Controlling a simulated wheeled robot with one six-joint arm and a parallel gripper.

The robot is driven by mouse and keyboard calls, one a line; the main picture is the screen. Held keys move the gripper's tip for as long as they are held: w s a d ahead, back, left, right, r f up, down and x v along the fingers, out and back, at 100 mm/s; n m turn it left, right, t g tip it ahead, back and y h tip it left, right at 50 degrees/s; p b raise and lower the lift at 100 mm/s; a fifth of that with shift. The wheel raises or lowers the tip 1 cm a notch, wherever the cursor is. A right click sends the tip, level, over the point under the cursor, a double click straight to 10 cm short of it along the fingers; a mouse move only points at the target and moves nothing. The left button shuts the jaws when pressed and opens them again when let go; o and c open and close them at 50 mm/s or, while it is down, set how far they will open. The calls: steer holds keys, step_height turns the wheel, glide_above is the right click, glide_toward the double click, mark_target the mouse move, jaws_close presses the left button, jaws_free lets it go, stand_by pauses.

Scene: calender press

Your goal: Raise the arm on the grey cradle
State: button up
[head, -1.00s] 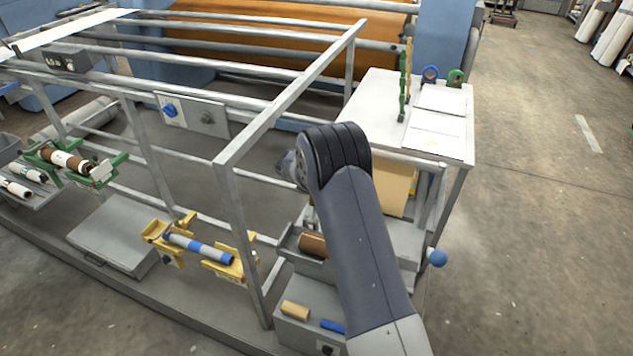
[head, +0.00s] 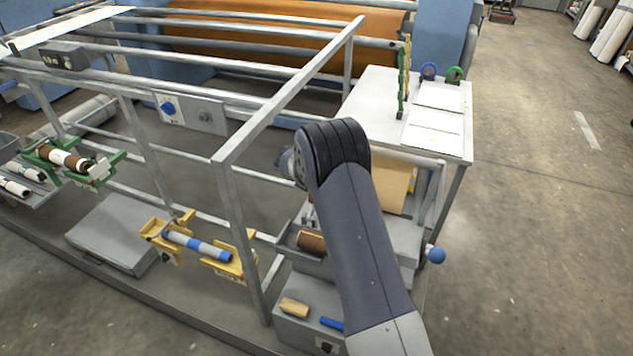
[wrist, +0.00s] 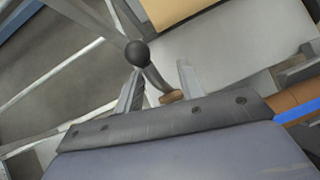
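In the wrist view, my gripper (wrist: 160,88) is open, with its two grey fingers apart. A brown roll with a blue band (wrist: 295,105) is at the right edge. In the head view, a brown roll (head: 312,242) rests in a grey holder (head: 290,240), perhaps the grey cradle, partly behind my arm. My gripper is hidden there.
A yellow cradle (head: 222,268) holds a blue and white roll, and a green cradle (head: 95,175) stands farther left. A metal frame post (head: 240,240) rises just left of my arm. A white-topped table (head: 380,95) is behind. Open floor (head: 540,230) lies at right.

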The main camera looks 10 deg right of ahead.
steer(key=b+v, duration=0.2)
steer(key=v, duration=0.8)
steer(key=shift+r, duration=0.15)
steer(key=shift+s, duration=0.1)
steer(key=p+x, duration=0.2)
steer(key=x, duration=0.8)
steer(key=shift+w+d+f, duration=0.1)
steer(key=shift+w+f, duration=0.15)
steer(key=shift+f, duration=0.05)
steer(key=shift+s, duration=0.1)
steer(key=shift+r, duration=0.15)
